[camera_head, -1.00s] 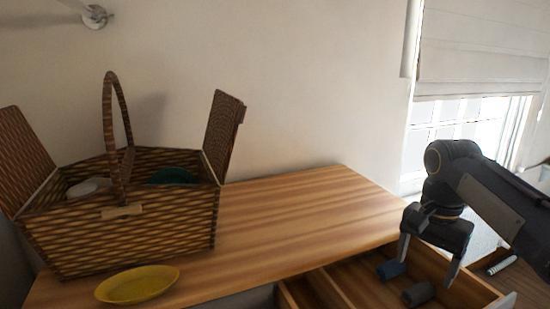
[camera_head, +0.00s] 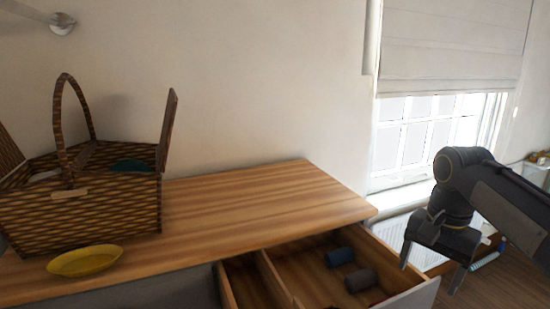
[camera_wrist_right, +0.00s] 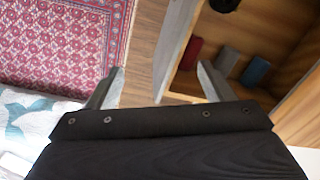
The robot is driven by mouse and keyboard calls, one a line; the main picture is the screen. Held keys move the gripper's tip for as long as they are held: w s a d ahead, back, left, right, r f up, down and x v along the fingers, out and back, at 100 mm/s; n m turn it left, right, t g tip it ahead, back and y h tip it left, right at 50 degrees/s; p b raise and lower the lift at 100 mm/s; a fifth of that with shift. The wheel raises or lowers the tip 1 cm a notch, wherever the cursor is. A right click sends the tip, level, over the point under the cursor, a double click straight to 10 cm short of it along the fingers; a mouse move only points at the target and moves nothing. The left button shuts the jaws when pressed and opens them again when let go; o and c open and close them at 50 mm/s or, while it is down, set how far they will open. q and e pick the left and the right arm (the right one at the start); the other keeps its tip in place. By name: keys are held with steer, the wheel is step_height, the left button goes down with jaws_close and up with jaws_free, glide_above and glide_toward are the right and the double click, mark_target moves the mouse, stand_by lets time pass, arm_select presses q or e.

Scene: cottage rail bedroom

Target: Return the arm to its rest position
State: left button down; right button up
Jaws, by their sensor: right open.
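My right gripper (camera_head: 436,258) is open and empty at the right of the head view, its fingers pointing down beside the right end of the open drawer (camera_head: 318,283). In the right wrist view its two fingers (camera_wrist_right: 160,85) stand wide apart with nothing between them, over the floor and the drawer's edge. The right arm comes in from the right edge of the head view. My left gripper is not in view.
A wooden dresser top (camera_head: 255,205) holds a wicker basket (camera_head: 85,215) and a yellow dish (camera_head: 85,261). A patterned red rug (camera_wrist_right: 65,40) lies on the floor.

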arm_select(q)
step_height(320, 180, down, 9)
steer(key=b, duration=0.9)
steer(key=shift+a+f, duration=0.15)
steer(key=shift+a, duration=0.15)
arm_select(e)
steer(key=s+a+f+n+t+y, duration=0.1)
steer(key=s+a+f+n+t, duration=0.1)
steer(key=s+f, duration=0.7)
steer(key=s+a+f+n+t+y, duration=0.2)
steer(key=s+a+f+n, duration=0.3)
steer(key=s+f, duration=0.5)
step_height(320, 180, down, 4)
steer(key=shift+s+a+r+n+t, duration=0.15)
steer(key=shift+s+a+n+t, duration=0.15)
steer(key=shift+a+t, duration=0.4)
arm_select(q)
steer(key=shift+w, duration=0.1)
arm_select(e)
steer(key=shift+a, duration=0.1)
